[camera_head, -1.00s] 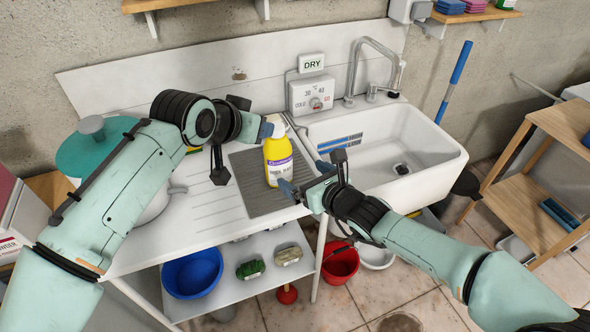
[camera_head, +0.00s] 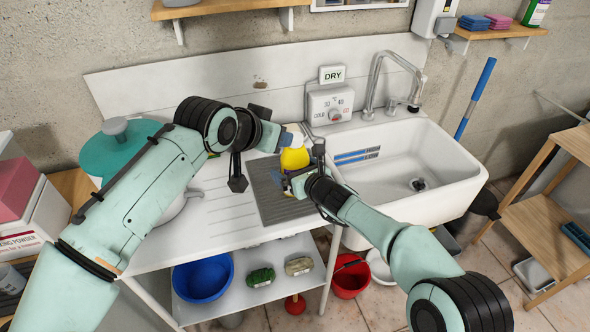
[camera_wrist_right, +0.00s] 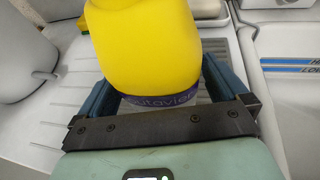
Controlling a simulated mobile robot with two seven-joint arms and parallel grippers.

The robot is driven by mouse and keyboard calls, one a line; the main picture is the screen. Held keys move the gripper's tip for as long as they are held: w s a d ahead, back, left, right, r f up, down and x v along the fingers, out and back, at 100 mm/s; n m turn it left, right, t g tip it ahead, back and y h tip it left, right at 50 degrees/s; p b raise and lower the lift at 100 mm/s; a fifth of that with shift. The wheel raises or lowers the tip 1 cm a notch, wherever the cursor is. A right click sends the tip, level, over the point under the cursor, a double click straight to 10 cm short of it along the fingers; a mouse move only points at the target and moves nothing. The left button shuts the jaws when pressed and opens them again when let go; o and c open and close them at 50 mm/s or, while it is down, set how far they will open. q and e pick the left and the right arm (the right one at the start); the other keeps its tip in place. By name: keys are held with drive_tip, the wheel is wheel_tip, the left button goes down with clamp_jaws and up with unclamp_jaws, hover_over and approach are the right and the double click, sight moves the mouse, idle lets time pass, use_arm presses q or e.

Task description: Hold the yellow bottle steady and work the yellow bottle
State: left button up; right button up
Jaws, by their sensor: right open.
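The yellow bottle (camera_head: 294,158) stands on the grey ridged mat (camera_head: 268,205) of the drainboard. In the right wrist view the bottle (camera_wrist_right: 145,45) shows large, with a purple label band low on its visible side. My right gripper (camera_head: 288,184) is open, one blue finger on each side of the bottle's body; I cannot tell whether they touch it. My left gripper (camera_head: 288,138) is at the bottle's top and hides it; whether its jaws are open or shut is not clear.
The white sink basin (camera_head: 410,175) with its tap is to the right. A DRY sign (camera_head: 333,75) stands above a temperature dial box (camera_head: 331,105) behind. A teal-lidded pot (camera_head: 118,145) is at left. A blue bowl (camera_head: 203,278) is on the shelf below.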

drive_tip(key=c, duration=1.1)
drive_tip(key=o, duration=1.1)
drive_tip(key=shift+s, duration=0.1)
drive_tip(key=v, duration=1.2)
